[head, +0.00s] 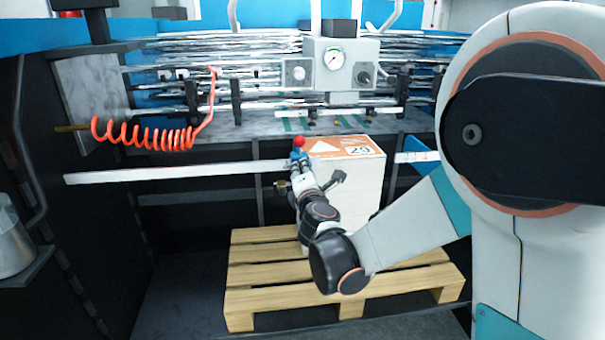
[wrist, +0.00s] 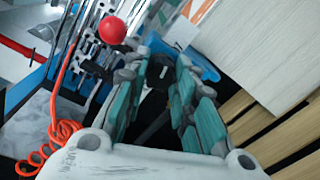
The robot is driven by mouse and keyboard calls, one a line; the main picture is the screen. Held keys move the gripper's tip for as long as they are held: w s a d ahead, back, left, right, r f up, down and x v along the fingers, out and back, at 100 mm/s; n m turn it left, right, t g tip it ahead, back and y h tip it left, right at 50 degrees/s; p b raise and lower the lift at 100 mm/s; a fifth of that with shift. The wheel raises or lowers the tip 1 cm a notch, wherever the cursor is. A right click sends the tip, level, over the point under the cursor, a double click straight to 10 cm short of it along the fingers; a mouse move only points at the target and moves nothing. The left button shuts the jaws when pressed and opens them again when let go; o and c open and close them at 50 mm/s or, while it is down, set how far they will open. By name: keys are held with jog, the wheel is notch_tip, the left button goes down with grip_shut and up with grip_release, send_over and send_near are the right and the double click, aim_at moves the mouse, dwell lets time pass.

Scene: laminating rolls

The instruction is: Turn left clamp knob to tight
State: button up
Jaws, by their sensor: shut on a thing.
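My gripper (head: 298,163) is in front of the metal roll frame, at the left edge of the white box, in the head view. In the wrist view its two teal-padded fingers (wrist: 160,80) stand either side of a dark part (wrist: 155,103), seemingly the left clamp knob. The fingers are shut on it and hide much of it. Its turn position cannot be read. A red ball (head: 299,141) shows just above the fingertips, and it also shows in the wrist view (wrist: 112,30), left of the fingers and apart from them.
A white box with an orange top (head: 360,185) stands on a wooden pallet (head: 400,283) right of my gripper. A white bar (head: 165,173) runs across behind. An orange coiled hose (head: 145,133) hangs at the left. A gauge panel (head: 345,67) stands above. Dark floor lies left of the pallet.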

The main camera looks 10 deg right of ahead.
jog(key=shift+m, duration=1.2)
jog(key=o, duration=1.1)
jog(key=shift+s, duration=0.1)
jog(key=s, duration=1.2)
jog(key=shift+a+r, duration=0.15)
jog(key=shift+r, duration=0.2)
